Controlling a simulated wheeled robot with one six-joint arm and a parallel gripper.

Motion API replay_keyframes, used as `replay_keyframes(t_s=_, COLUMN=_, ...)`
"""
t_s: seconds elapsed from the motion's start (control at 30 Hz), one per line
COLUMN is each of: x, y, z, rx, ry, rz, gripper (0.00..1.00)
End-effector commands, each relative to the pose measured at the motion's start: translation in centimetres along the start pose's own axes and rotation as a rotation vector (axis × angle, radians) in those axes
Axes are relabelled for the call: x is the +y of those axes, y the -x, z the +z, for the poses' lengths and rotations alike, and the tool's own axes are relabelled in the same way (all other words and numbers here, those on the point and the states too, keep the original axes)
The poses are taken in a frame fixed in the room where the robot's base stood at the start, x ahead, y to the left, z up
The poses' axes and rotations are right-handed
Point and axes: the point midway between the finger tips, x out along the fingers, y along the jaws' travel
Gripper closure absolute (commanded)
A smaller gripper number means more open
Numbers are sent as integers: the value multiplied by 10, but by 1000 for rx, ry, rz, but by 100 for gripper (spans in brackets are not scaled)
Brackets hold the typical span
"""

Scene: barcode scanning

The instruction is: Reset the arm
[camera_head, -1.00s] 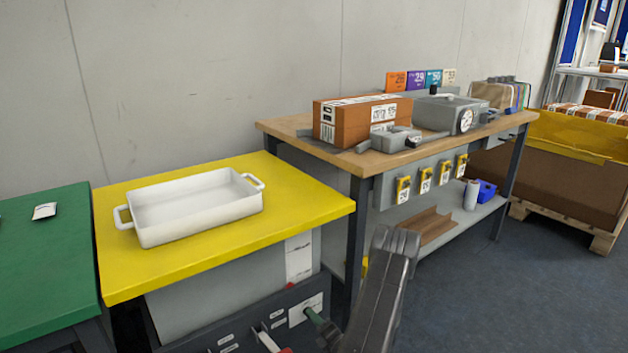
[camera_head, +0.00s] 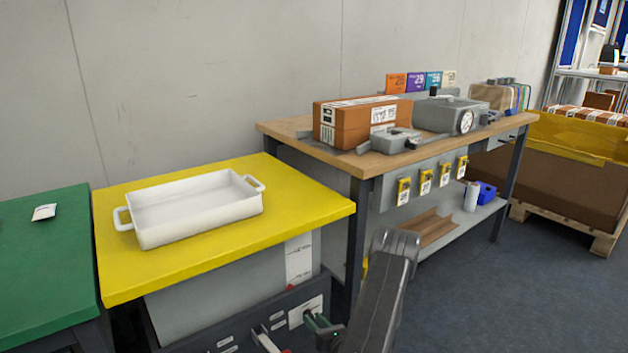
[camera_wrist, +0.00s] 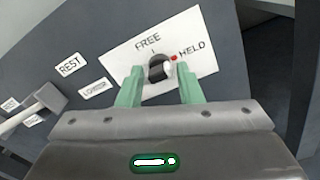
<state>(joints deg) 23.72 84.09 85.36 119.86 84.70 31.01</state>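My gripper (camera_wrist: 160,84) is in front of a white plate (camera_wrist: 205,58) marked FREE and HELD on a dark panel. Its two green fingers are apart, one on each side of a small dark knob (camera_wrist: 155,66) with a pale part. I cannot tell whether they touch the knob. A red dot is beside the word HELD. In the head view the gripper (camera_head: 310,317) is low at the same plate (camera_head: 306,311), under the yellow table, and the knob is hidden. My dark arm link rises to its right.
Left of the plate is a grey lever (camera_wrist: 42,103) near labels REST and LOWER. The yellow table (camera_head: 300,190) with a white dish (camera_head: 200,207) is above the panel. A wooden workbench (camera_head: 350,165) stands to the right. The floor (camera_head: 480,300) there is clear.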

Motion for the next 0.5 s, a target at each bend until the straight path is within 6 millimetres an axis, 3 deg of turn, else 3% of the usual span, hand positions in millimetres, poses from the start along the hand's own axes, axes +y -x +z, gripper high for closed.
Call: replay_keyframes(t_s=0.5, x=1, y=0, z=0, rx=0, ry=340, rz=0, gripper=67)
